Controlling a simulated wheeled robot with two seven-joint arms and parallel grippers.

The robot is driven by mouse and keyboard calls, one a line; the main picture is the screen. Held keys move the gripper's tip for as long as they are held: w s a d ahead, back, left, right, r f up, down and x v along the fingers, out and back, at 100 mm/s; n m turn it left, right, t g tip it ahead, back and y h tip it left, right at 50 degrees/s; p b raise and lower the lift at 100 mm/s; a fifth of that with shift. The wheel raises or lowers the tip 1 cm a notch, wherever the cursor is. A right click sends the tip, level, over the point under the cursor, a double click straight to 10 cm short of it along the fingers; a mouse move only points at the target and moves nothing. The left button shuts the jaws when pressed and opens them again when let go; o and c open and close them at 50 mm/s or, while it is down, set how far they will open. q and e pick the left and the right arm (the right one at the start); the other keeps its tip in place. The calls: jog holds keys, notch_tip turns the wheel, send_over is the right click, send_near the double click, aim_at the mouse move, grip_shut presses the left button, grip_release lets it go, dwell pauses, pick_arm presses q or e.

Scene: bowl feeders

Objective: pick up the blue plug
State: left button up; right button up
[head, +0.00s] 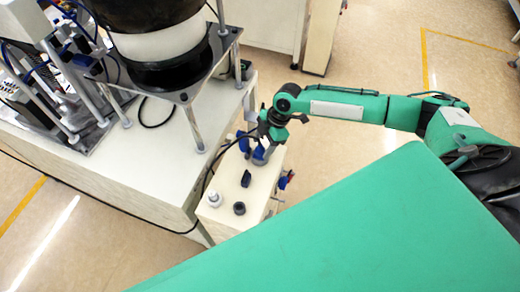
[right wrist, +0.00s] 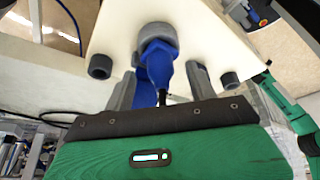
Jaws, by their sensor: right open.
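In the right wrist view the blue plug (right wrist: 155,60) sits between the two grey fingers of my right gripper (right wrist: 164,68). A grey round collar (right wrist: 158,36) is at its far end, and a black cable end shows at its near end. The fingers stand apart, one on each side of the plug, with small gaps visible. In the head view my right gripper (head: 266,146) is over the far part of a cream box top (head: 226,186). Blue parts show around it there, but the gripper partly hides them. My left gripper is out of view.
On the cream box stand a dark upright piece (head: 246,179), a dark round knob (head: 239,208) and a pale knob (head: 214,200). Blue and red parts (head: 284,181) hang at its right side. A white table (head: 180,150) with a bowl feeder (head: 165,45) stands left.

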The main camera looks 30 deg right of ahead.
jog(key=shift+a+f, duration=0.2)
jog(key=shift+f, duration=0.35)
jog(key=c, duration=1.2)
jog(key=shift+r, duration=0.15)
